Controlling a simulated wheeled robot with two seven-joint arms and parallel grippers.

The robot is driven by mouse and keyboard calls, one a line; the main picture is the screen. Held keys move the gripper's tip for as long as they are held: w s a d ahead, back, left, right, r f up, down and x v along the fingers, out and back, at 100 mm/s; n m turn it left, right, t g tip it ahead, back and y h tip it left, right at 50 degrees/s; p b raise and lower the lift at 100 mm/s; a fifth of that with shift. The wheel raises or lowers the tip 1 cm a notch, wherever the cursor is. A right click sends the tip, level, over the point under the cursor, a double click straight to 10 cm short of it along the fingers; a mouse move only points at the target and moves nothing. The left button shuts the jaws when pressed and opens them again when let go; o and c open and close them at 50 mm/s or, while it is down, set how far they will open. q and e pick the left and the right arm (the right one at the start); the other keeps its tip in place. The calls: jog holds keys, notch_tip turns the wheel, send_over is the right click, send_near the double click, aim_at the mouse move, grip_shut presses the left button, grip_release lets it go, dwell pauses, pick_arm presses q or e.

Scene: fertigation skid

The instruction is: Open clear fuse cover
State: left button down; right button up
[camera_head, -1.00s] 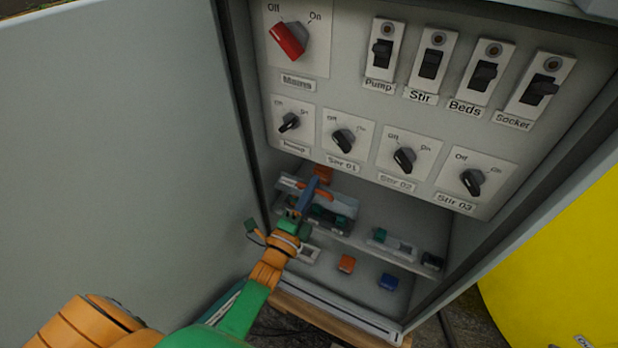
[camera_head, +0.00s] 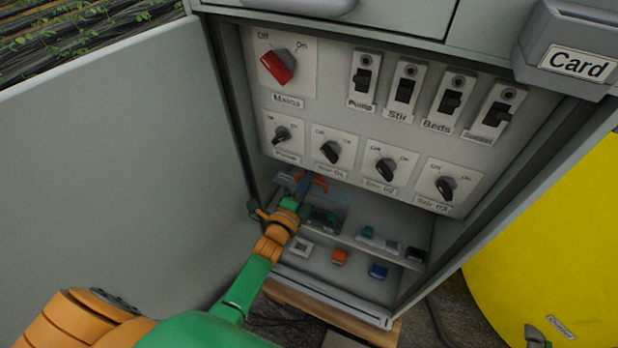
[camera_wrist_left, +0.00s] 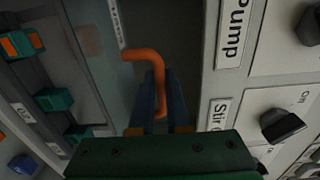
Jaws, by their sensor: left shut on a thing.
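The clear fuse cover (camera_head: 338,199) is a see-through panel over the lower fuse shelf in the open grey cabinet. Its orange handle (camera_head: 319,182) stands out at its upper part. My left gripper (camera_head: 305,187) reaches in from the lower left and is shut on this handle. In the left wrist view the hooked orange handle (camera_wrist_left: 144,55) sits between the blue fingers of my gripper (camera_wrist_left: 157,98). The clear pane shows left of it, with green and orange parts behind. How far the cover is tilted is hard to tell.
The switch panel (camera_head: 352,186) with knobs and toggles hangs just above the shelf, close to my gripper. The open cabinet door (camera_head: 120,170) stands at left. Orange (camera_head: 339,257) and blue (camera_head: 378,271) blocks sit below the shelf. A yellow tank (camera_head: 550,230) is at right.

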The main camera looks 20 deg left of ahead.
pick_arm(q)
jog(key=c, duration=1.2)
grip_release()
jog(key=shift+o, duration=0.2)
jog(key=s+p, duration=0.1)
jog(key=s, duration=0.6)
jog(key=shift+a, duration=0.15)
